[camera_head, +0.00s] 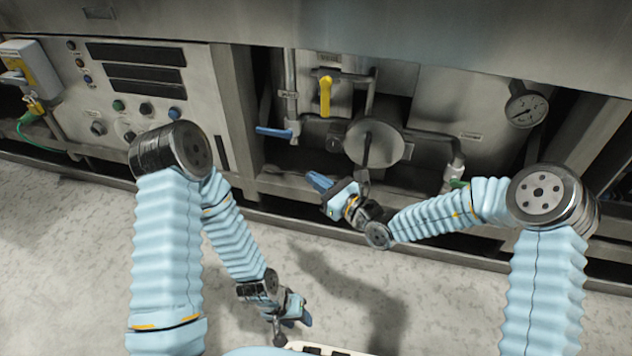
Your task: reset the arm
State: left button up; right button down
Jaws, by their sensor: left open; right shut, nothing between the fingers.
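My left gripper (301,317) hangs low over the floor at the bottom middle of the head view, with blue fingertips, open and apart from the machine. My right gripper (318,184) is higher, in front of the machine's lower opening, with its blue fingers shut and nothing between them. It points up and left, below the pipework. Whether it touches anything there I cannot tell. Both arms wear light blue ribbed sleeves.
The washer has a yellow lever (325,95), a blue-handled valve (274,132), a round grey disc (374,144) and a pressure gauge (526,107). A control panel (130,95) stands at left. The speckled floor (60,260) is clear at left.

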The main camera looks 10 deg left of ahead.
jog(key=s+d+f+n+g+h+p, duration=0.2)
jog(key=s+d+f+n+g, duration=0.15)
jog(key=s, duration=0.35)
jog(key=s+d+f+n+g+h+p, duration=0.2)
jog(key=s+f+n+g, duration=0.25)
jog(key=s, duration=0.25)
jog(key=s+d+f+n+g+h+p, duration=0.1)
jog(key=s+d+f+n+g+p, duration=0.1)
jog(key=s+d+f+n+g, duration=0.3)
jog(key=s+d+f+n+t+h+p, duration=0.2)
jog(key=s+d+n+t+h+p, duration=0.2)
jog(key=d+n, duration=0.5)
jog(key=s+d+h, duration=0.2)
jog(key=d, duration=0.2)
jog(key=shift+d+n+p, duration=0.3)
